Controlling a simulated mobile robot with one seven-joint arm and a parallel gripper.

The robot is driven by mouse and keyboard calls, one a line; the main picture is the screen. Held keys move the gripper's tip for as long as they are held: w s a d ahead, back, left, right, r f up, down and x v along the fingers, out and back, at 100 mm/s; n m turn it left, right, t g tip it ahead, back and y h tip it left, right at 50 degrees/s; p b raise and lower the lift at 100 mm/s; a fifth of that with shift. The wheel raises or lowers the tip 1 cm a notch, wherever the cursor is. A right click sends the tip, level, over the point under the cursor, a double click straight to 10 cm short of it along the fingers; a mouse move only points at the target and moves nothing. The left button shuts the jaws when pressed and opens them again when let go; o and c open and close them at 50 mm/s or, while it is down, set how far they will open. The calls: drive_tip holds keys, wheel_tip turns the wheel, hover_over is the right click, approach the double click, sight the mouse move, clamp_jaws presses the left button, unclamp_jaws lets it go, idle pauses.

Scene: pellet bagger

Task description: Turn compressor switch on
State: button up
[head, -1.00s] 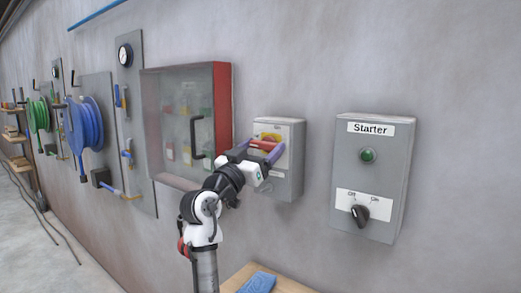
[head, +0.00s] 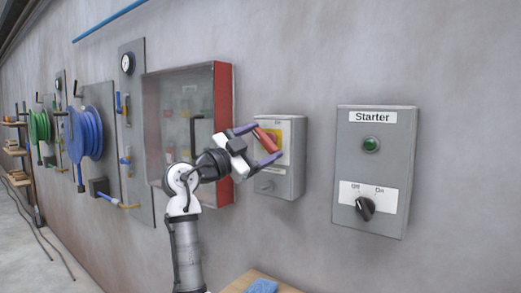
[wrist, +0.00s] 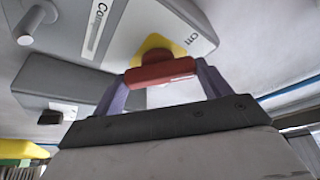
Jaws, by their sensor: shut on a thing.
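The compressor switch (head: 293,165) is a grey wall box with a yellow plate (wrist: 152,43) and a red handle (head: 265,139). My gripper (head: 265,142) is shut on the red handle, with one purple finger at each end of it. In the head view the handle slants down to the right. In the wrist view the red handle (wrist: 160,72) lies between the fingers, in front of the yellow plate. "On" and part of a "Comp…" label show on the box. My gripper hides part of the dial in the head view.
A grey Starter box (head: 372,170) with a green lamp and black Off/On knob is on the wall to the right. A red-framed glass cabinet (head: 222,130) stands out close left of the switch. Hose reels (head: 85,130) hang further left. A wooden surface (head: 240,283) is below.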

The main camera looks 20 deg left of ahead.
drive_tip(key=m+g+p, duration=0.1)
drive_tip(key=m+g, duration=0.1)
drive_tip(key=m, duration=0.3)
drive_tip(key=shift+a+r, duration=0.1)
drive_tip(key=shift+r, duration=0.05)
drive_tip(key=shift+m+g+p, duration=0.5)
drive_tip(key=shift+m+p, duration=0.05)
drive_tip(key=shift+m, duration=0.85)
drive_tip(key=shift+m+g+p, duration=0.5)
drive_tip(key=shift+m, duration=0.9)
drive_tip(key=o, duration=1)
drive_tip(key=b+v, duration=0.1)
drive_tip(key=v, duration=0.6)
drive_tip(key=b+v, duration=0.2)
drive_tip(key=v, duration=0.4)
drive_tip(key=shift+s+a+r, duration=0.25)
drive_tip(key=shift+s, duration=0.15)
drive_tip(key=shift+y, duration=0.3)
